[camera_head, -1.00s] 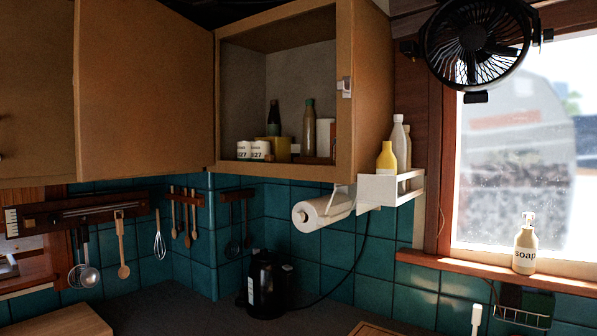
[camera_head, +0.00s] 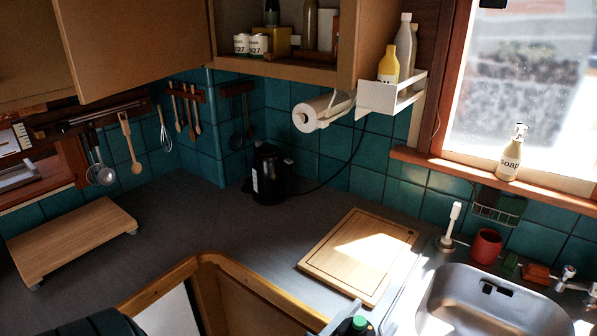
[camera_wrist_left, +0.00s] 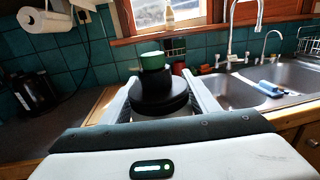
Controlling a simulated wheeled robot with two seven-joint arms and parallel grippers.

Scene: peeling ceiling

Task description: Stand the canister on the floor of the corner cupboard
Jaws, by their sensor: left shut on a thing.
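The canister is dark with a green cap (camera_wrist_left: 152,61); in the left wrist view it stands between the two pale fingers of my left gripper (camera_wrist_left: 160,100), which is shut on it. Its lower part is hidden behind the gripper body. In the head view only the canister's green top (camera_head: 358,323) and a bit of my left gripper (camera_head: 347,316) show at the bottom edge, in front of the counter. The open corner cupboard (camera_head: 310,72) is high above the counter, its upper part cut off. My right gripper is not in view.
White mugs (camera_head: 250,44), a yellow box (camera_head: 277,40) and bottles occupy the cupboard floor. A paper towel roll (camera_head: 318,111) and white bottle rack (camera_head: 390,95) hang at its right. A kettle (camera_head: 268,174), cutting board (camera_head: 358,255) and sink (camera_head: 490,305) lie below.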

